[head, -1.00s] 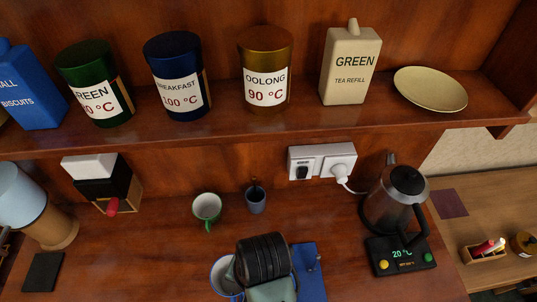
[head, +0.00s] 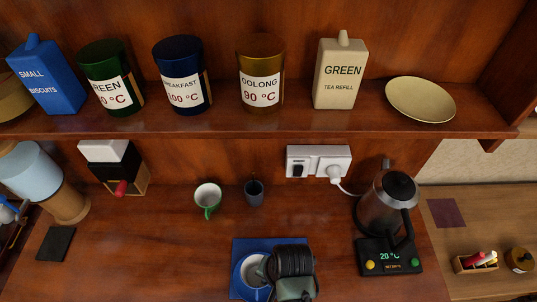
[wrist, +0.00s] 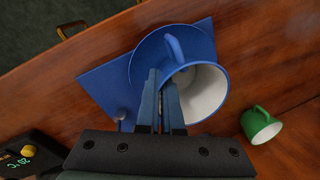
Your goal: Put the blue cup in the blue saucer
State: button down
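My gripper (head: 268,270) is shut on the wall of the blue cup (wrist: 205,92), which has a white inside and a blue handle. In the wrist view the fingers (wrist: 161,100) straddle the cup's near side, just below the handle. The blue saucer (wrist: 142,65) shows as a round rim behind the cup. The cup overlaps the saucer in both views; I cannot tell whether it touches it. In the head view the cup (head: 254,268) is partly hidden by my gripper. The saucer lies on a square blue mat (head: 243,245).
A green cup (head: 208,196) and a dark grey cup (head: 254,193) stand behind the mat. A kettle (head: 387,205) on its base (head: 388,256) stands to the right. The shelf (head: 220,122) with canisters overhangs the back. The wood left of the mat is clear.

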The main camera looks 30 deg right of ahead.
jog(key=shift+f, duration=0.45)
jog(key=shift+f, duration=0.1)
jog(key=c, duration=1.3)
grip_release()
jog(key=shift+c, duration=0.2)
notch_tip(320, 180, up, 12)
jog(key=s+d, duration=0.1)
jog(key=s, duration=0.1)
